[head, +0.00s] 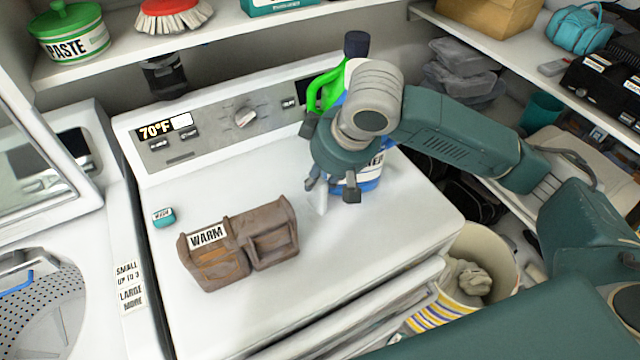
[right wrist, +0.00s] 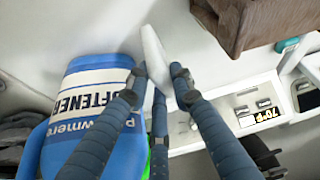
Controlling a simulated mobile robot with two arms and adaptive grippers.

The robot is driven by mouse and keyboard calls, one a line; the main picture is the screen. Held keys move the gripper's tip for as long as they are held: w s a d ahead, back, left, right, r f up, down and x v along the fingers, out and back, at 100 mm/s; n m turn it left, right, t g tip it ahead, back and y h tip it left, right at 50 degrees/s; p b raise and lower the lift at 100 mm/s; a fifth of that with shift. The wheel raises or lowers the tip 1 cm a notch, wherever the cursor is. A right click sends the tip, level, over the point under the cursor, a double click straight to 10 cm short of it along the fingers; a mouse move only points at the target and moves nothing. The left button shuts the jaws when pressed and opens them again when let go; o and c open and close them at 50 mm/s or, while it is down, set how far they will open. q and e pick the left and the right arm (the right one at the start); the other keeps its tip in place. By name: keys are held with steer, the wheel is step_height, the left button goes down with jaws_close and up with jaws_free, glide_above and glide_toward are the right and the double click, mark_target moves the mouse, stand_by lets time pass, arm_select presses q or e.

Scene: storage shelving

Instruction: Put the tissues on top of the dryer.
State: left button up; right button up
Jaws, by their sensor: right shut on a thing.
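My right gripper (head: 328,188) is over the back right of the white dryer top (head: 370,250), fingers pointing down. It is shut on a thin white piece (head: 319,201), which looks like the tissues. The piece also shows between the fingertips in the right wrist view (right wrist: 154,52). Its lower end is at or just above the dryer top; I cannot tell whether it touches. No label shows on it. My left gripper is not in view.
A blue and white softener bottle (right wrist: 75,115) stands close beside the right gripper. A bin (head: 495,255) stands right of the dryer. The dryer top's front right is clear.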

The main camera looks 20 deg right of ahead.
step_height(320, 180, down, 3)
steer(key=shift+d, duration=0.1)
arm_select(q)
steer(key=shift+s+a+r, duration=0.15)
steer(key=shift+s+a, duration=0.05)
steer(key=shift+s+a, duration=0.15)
arm_select(e)
steer(key=shift+f, duration=0.15)
steer(key=o, duration=0.9)
steer(key=shift+c, duration=0.2)
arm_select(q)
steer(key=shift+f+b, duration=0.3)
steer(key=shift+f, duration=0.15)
arm_select(e)
steer(key=v, duration=1.2)
